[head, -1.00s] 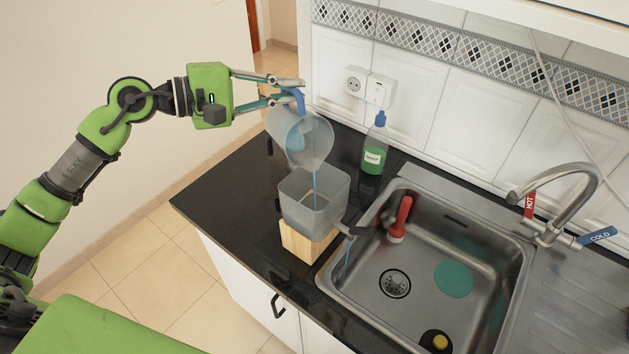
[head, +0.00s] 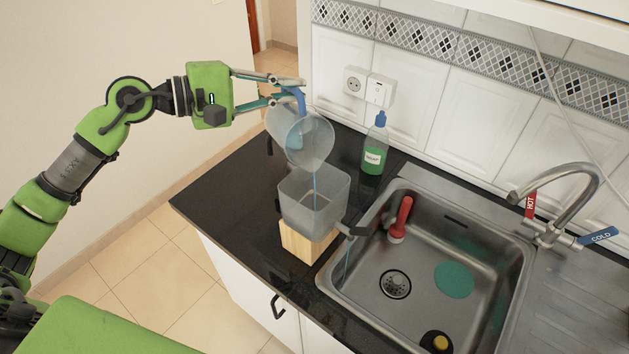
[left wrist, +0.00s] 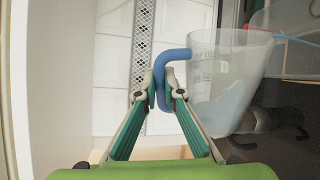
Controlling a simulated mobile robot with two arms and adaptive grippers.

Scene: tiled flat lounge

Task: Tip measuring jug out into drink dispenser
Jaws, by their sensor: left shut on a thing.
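The measuring jug (head: 314,140) is clear with a blue handle (head: 297,97) and hangs tilted above the drink dispenser. My left gripper (head: 300,88) is shut on the handle; the left wrist view shows the blue handle (left wrist: 172,57) between the fingertips (left wrist: 164,97) and the cloudy jug (left wrist: 228,85) to the right. A thin blue stream falls from the jug's lip into the dispenser. The drink dispenser (head: 310,212) is a grey see-through open box on a wooden block (head: 300,242). Its dark tap (head: 352,231) reaches over the sink edge, with a thin bluish streak below. My right gripper is out of view.
The steel sink (head: 462,222) is right of the dispenser, with a red-handled plunger (head: 401,218) and a faucet (head: 556,190). A green soap bottle (head: 374,150) stands behind, near the wall. The black counter (head: 222,200) is clear at left.

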